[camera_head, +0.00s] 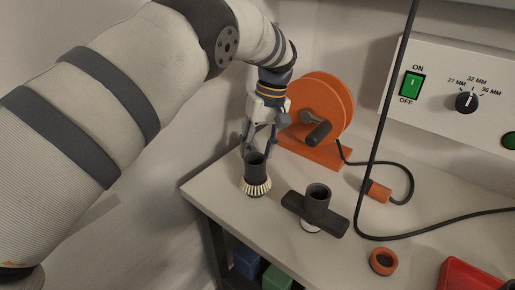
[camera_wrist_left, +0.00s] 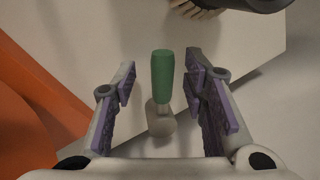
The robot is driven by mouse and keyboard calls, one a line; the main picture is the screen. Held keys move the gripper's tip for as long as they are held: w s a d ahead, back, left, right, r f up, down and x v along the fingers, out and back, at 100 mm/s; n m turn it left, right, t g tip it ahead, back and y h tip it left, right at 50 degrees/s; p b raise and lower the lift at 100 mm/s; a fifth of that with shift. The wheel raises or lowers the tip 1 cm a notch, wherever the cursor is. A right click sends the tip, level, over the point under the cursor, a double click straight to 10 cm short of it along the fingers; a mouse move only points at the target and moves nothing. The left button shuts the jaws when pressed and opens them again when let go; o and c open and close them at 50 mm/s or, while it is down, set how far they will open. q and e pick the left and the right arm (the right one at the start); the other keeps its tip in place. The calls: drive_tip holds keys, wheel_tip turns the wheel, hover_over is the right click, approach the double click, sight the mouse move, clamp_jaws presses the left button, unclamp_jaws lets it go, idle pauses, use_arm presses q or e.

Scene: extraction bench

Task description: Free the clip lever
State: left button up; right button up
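A lever with a green handle (camera_wrist_left: 163,72) and a pale rounded base (camera_wrist_left: 160,122) shows in the left wrist view; I take it to be the clip lever. My left gripper (camera_wrist_left: 162,85) is open, with one finger on each side of the lever and a visible gap to both. In the head view the left gripper (camera_head: 259,146) points down at the back left of the bench, just behind the black brush nozzle and beside the orange reel. The lever cannot be made out there. My right gripper is not in view.
The black round brush (camera_head: 256,184) stands close in front of the left gripper. The orange reel (camera_head: 340,100) is just right of it. A black T-shaped nozzle (camera_head: 317,206), orange ring (camera_head: 383,261), red tray (camera_head: 470,274), cable (camera_head: 411,185) and control panel (camera_head: 450,95) lie further right.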

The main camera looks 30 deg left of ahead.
use_arm(q)
wheel_tip(320, 180, up, 7)
drive_tip(key=w, duration=0.1)
drive_tip(key=shift+d+r, duration=0.2)
drive_tip(key=shift+d, duration=0.2)
idle(0.3)
